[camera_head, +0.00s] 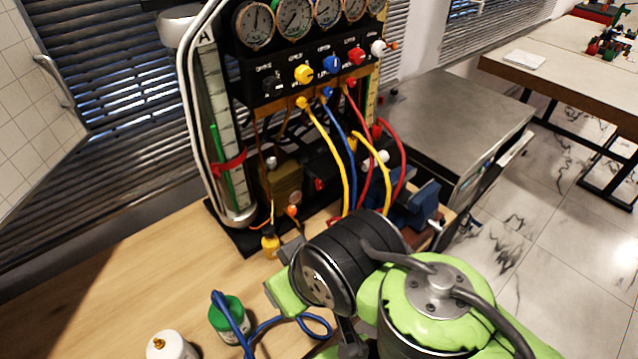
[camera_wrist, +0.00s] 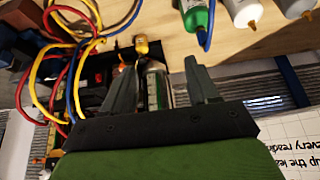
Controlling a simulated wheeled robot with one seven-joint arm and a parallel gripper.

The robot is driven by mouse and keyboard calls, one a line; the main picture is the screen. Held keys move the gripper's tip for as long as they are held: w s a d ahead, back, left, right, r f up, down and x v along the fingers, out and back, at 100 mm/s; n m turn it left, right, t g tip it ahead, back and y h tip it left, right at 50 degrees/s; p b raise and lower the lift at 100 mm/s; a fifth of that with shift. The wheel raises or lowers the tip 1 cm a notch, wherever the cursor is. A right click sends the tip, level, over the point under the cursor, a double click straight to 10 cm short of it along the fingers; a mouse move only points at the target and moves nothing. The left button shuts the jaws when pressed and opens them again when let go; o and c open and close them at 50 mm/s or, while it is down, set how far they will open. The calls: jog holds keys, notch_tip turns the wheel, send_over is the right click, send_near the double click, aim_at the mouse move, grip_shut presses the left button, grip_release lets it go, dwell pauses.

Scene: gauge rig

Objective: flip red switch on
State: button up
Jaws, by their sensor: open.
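The gauge rig (camera_head: 245,75) stands on the wooden table, with round gauges on top and a dark panel of coloured knobs. A red knob (camera_head: 356,55) is on this panel. A small red part (camera_head: 319,185) shows lower down on the dark base. I cannot tell which red part is the switch, nor its position. My gripper (camera_wrist: 160,62) is open and empty in the wrist view, its fingers pointing toward the rig's base and a small yellow-orange fitting (camera_wrist: 142,46). In the head view my arm hides most of it, beside the fitting (camera_head: 270,243) at the rig's front.
Yellow, blue and red hoses (camera_head: 350,150) loop down the rig's front. A blue vise-like block (camera_head: 413,205) stands right. The table's left (camera_head: 120,270) is clear.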

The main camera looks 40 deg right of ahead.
jog(key=shift+w+f, duration=0.15)
jog(key=shift+f, duration=0.05)
jog(key=shift+c, duration=1.2)
jog(key=w+f+m+b, duration=0.1)
jog(key=w+f, duration=0.1)
jog(key=w+d+f+m+y+b, duration=0.1)
jog(key=w+f+b, duration=0.1)
jog(key=w+f, duration=0.1)
jog(key=w+d+f+m+b, duration=0.1)
jog(key=w+f, duration=0.1)
jog(key=w, duration=0.1)
jog(key=shift+w+d+f+b, duration=0.15)
jog(key=shift+d+f+b, duration=0.05)
jog(key=shift+f+b, duration=0.1)
grip_shut()
jog(key=w+d+f+m+t+y+b, duration=0.1)
jog(key=w+d+f+m+t+b, duration=0.25)
jog(key=d, duration=0.35)
jog(key=w+d+f+m+t+y+b, duration=0.25)
jog(key=d+f+m, duration=0.2)
jog(key=d, duration=0.25)
jog(key=s+d+m+t+h, duration=0.1)
jog(key=d+m+t+h, duration=0.1)
jog(key=d, duration=0.3)
jog(key=s+d+r+m+t+h+b, duration=0.1)
jog(key=s+d+m+t+h, duration=0.1)
jog(key=d+m, duration=0.2)
jog(key=shift+s+d+r+m, duration=0.15)
jog(key=shift+d+r+m, duration=0.2)
jog(key=shift+d, duration=0.75)
